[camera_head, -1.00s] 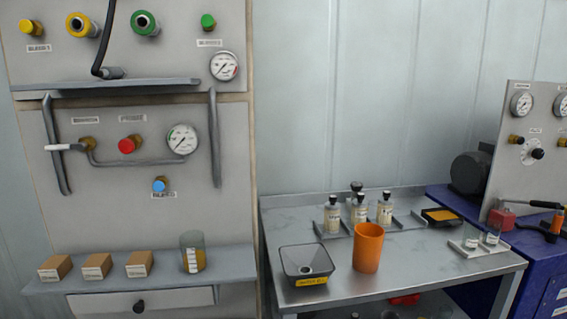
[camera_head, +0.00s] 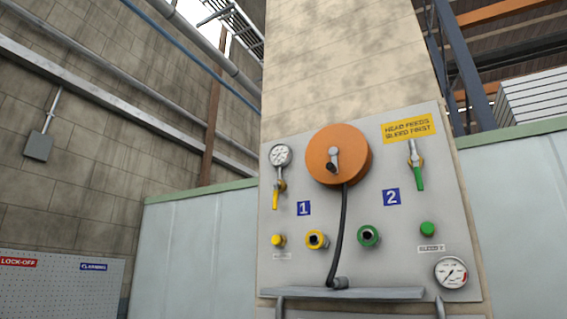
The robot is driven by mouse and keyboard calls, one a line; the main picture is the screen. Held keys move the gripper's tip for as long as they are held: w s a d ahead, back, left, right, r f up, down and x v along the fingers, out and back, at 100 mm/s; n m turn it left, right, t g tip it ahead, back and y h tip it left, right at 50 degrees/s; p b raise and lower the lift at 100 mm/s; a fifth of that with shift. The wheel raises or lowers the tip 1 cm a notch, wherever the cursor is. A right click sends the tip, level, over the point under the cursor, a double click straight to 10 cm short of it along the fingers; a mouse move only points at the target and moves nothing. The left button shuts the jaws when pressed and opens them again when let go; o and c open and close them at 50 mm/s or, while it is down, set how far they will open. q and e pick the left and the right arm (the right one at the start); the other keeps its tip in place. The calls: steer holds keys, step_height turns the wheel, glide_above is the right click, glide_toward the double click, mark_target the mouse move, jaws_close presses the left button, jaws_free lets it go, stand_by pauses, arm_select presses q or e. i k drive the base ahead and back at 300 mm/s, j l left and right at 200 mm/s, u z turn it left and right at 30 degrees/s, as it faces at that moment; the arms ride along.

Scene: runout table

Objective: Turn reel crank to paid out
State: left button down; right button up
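An orange hose reel (camera_head: 347,155) is mounted on the upper part of a grey panel. Its small crank (camera_head: 333,161) sits at the reel's centre, a grey arm with a dark knob at its lower end. A black hose (camera_head: 340,225) hangs from the reel down to a fitting (camera_head: 339,283) just above a narrow shelf. No writing about the reel's position can be read. Neither of my grippers is in view.
The panel (camera_head: 385,270) also carries a yellow-handled valve (camera_head: 276,197) marked 1, a green-handled valve (camera_head: 417,171) marked 2, two ports and two gauges. A yellow sign (camera_head: 409,128) reads "HEAD FEEDS BLEED FIRST". A shelf (camera_head: 345,293) juts out below. A lock-off board (camera_head: 60,285) stands at left.

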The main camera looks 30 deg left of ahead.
mark_target(332, 158)
steer(key=l+u, duration=0.2)
steer(key=u, duration=0.15)
steer(key=l+u, duration=0.25)
steer(key=u, duration=0.15)
steer(key=l+u, duration=0.35)
steer(key=k+l+u, duration=0.2)
steer(key=l, duration=0.2)
steer(key=l+u, duration=0.15)
steer(key=l, duration=0.3)
steer(key=k+l, duration=0.1)
steer(key=l, duration=0.15)
steer(key=k+l, duration=0.1)
steer(key=i+j+z, duration=0.35)
steer(key=i+j, duration=0.2)
